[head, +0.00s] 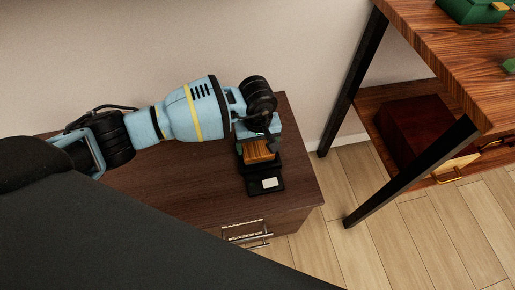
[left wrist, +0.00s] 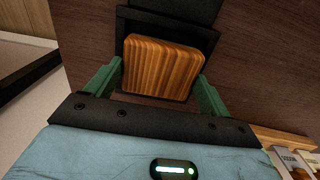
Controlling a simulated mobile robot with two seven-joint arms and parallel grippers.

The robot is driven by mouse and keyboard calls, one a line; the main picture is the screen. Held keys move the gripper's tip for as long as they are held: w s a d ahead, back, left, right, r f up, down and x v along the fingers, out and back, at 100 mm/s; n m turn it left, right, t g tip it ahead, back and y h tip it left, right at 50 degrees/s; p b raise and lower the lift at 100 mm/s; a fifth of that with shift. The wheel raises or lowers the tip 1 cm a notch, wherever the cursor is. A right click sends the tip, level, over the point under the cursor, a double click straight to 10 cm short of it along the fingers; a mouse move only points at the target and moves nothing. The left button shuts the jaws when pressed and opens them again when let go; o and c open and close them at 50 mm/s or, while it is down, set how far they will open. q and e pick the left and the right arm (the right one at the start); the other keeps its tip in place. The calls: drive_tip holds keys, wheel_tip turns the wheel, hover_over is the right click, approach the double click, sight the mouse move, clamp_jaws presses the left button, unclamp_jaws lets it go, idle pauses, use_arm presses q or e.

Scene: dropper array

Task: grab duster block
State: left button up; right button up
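The duster block, a wooden block with striped grain (head: 257,151), sits in a black tray (head: 252,184) on the dark brown cabinet. In the left wrist view the block (left wrist: 162,66) lies between the two green fingers of my left gripper (left wrist: 160,84). The fingers are spread, with a small gap visible on each side of the block. In the head view my left wrist hides part of the block and of the gripper. My right gripper is not in view.
The cabinet top (head: 170,185) is clear to the left of the tray. A silver handle (head: 247,234) is on the cabinet front. A wooden table (head: 450,50) with black legs stands to the right, with a dark red box (head: 415,130) on its lower shelf.

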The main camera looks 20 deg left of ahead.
sight(257, 148)
use_arm(q)
drive_tip(key=shift+c, duration=1.3)
drive_tip(key=shift+r, duration=0.15)
drive_tip(key=shift+w+r, duration=0.1)
drive_tip(key=shift+r, duration=0.6)
drive_tip(key=shift+s+r+p, duration=0.25)
drive_tip(key=shift+r+p, duration=0.2)
drive_tip(key=shift+r, duration=0.65)
drive_tip(key=s+d+r+p, duration=0.1)
drive_tip(key=s+d, duration=0.2)
drive_tip(key=s, duration=1.2)
drive_tip(key=shift+s+p, duration=0.2)
drive_tip(key=shift+p, duration=0.2)
